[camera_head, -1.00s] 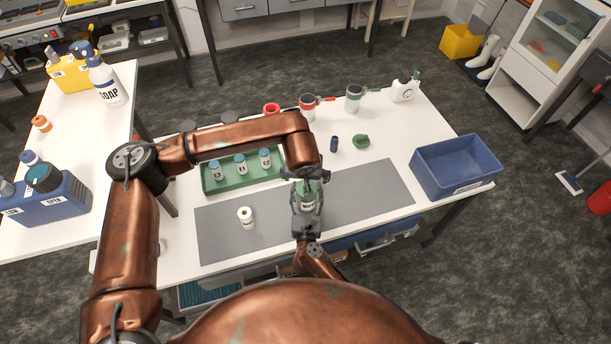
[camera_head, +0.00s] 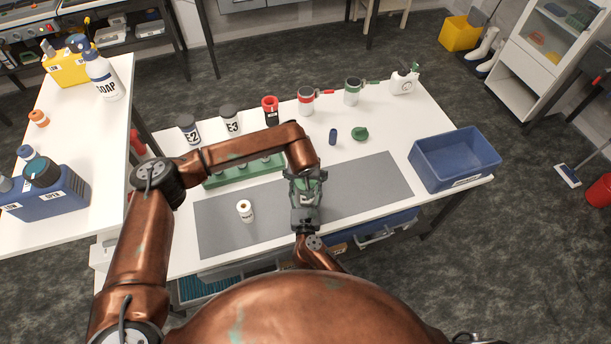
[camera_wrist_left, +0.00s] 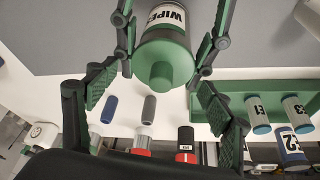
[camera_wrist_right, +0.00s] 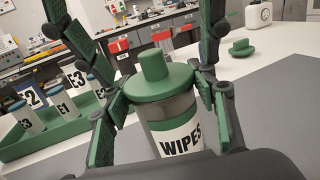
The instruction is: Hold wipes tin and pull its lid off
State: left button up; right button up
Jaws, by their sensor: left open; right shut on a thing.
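The wipes tin (camera_wrist_right: 175,130) has a white WIPES label and a green lid (camera_wrist_right: 160,82) with a round knob. The lid sits on top of the tin, and it also shows in the left wrist view (camera_wrist_left: 163,68). My right gripper (camera_head: 305,208) is shut around the tin's body from the near side. My left gripper (camera_head: 304,176) is open, its fingers on either side of the lid and apart from the knob. The head view mostly hides the tin behind both grippers. I cannot tell whether the tin touches the mat.
A grey mat (camera_head: 365,190) covers the bench front. A white roll-like tub (camera_head: 245,211) stands on it. A blue bin (camera_head: 455,160) stands right.

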pick_arm(q)
jog(key=shift+c, duration=0.3)
jog(key=c, duration=0.8)
jog(key=o, duration=0.9)
jog(key=shift+c, duration=0.2)
jog(key=v, duration=1.2)
pick_arm(e)
jog(key=o, duration=1.8)
